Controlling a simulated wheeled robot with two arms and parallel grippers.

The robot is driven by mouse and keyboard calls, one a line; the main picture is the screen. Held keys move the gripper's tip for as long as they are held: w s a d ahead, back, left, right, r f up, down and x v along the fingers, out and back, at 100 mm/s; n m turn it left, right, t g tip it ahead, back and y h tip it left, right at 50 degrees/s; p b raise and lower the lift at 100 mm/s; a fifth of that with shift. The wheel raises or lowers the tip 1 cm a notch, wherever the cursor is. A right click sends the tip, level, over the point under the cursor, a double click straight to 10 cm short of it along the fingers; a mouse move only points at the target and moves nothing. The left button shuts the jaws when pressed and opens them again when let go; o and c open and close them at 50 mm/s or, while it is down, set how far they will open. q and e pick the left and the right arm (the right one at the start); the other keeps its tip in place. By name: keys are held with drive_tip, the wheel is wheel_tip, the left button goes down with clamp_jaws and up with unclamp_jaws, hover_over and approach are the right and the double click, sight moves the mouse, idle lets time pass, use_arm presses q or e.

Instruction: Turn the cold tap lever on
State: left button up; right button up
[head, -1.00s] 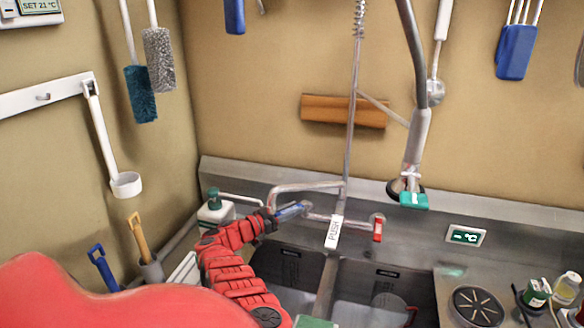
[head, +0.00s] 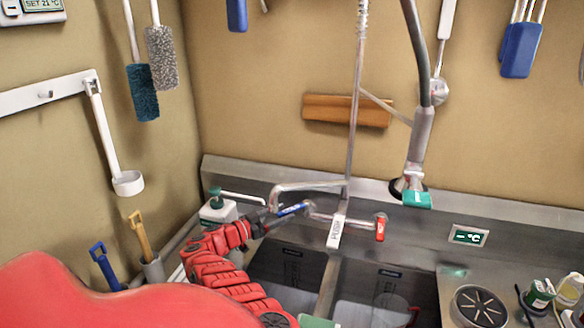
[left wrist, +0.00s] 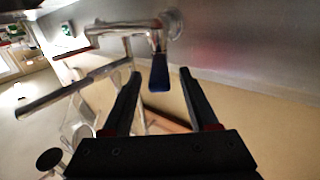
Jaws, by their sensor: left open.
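The cold tap lever (head: 293,209) is blue and sits at the left end of the tap's pipe above the sink. It also shows in the left wrist view (left wrist: 159,76), where its blue end lies between the two fingertips, with a gap on each side. My left gripper (head: 266,216) is just left of the lever in the head view. In the left wrist view my left gripper (left wrist: 160,74) is open and holds nothing. The red lever (head: 380,228) hangs down at the right end of the pipe. My right gripper is not in view.
A bent metal spout (head: 310,187) passes just above the blue lever. A white PUSH tag (head: 336,232) is right of it. A soap bottle (head: 217,210) stands behind my left forearm. The double sink (head: 285,268) lies below.

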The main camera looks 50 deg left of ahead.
use_arm(q)
drive_tip(key=s+b, duration=0.1)
drive_tip(key=s, duration=1.1)
drive_tip(key=shift+s+a, duration=0.15)
drive_tip(key=shift+s, duration=0.1)
drive_tip(key=shift+c, duration=0.2)
